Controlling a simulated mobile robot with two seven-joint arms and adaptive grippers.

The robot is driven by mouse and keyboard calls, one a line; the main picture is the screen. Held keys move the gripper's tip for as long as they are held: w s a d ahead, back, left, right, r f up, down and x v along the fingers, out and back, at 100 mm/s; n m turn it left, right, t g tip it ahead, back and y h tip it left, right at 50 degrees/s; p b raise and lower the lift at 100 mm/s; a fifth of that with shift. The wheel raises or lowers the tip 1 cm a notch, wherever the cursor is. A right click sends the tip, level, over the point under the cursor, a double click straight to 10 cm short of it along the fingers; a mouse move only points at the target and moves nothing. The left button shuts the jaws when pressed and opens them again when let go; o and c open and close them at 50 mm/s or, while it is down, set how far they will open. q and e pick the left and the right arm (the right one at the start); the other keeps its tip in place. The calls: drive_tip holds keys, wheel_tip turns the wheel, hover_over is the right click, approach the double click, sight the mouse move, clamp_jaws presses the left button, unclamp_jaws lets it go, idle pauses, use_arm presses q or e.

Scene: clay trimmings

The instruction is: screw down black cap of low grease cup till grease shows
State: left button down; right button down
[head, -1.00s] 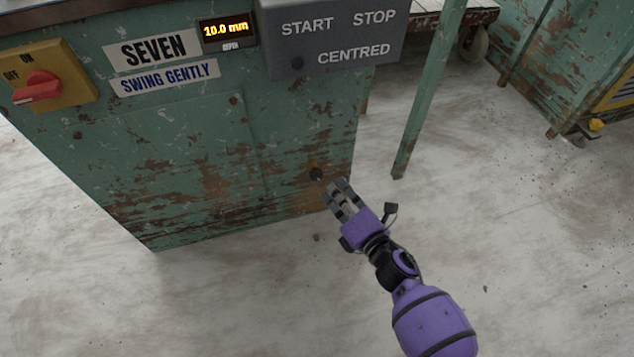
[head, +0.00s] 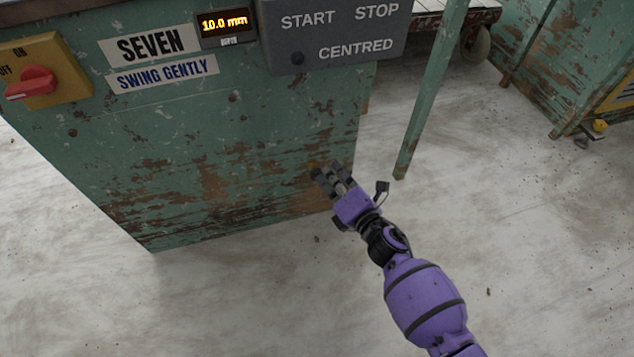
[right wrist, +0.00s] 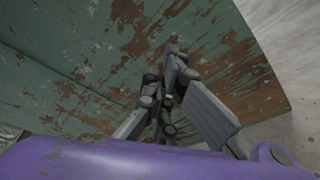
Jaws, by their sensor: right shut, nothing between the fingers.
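The black cap of the low grease cup shows in the earlier head view as a small dark round knob low on the green cabinet's right part. Now my right gripper (head: 328,170) is at that spot, and I cannot tell the cap apart from the dark fingertips. A small brownish patch (head: 313,163) shows just above the fingertips. In the right wrist view, the grey fingers (right wrist: 172,88) reach toward the rusty green panel and hide what is at their tips. The right gripper is shut with nothing held. No grease can be made out. My left gripper is not in view.
The green cabinet (head: 190,120) carries a red switch (head: 32,84), a depth display (head: 224,23) reading 10.0 mm and a grey button box (head: 335,30). A green post (head: 430,95) stands right of my gripper. The floor (head: 540,240) is clear nearby.

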drive_tip(key=shift+w+a+r, duration=0.1)
drive_tip(key=shift+a+r, duration=0.05)
drive_tip(key=shift+a, duration=0.05)
drive_tip(key=shift+a, duration=0.15)
drive_tip(key=shift+a+f+b, duration=0.2)
drive_tip(key=shift+a+b, duration=0.05)
drive_tip(key=shift+b, duration=0.1)
idle(0.5)
drive_tip(key=shift+d+f, duration=0.15)
drive_tip(key=shift+f, duration=0.1)
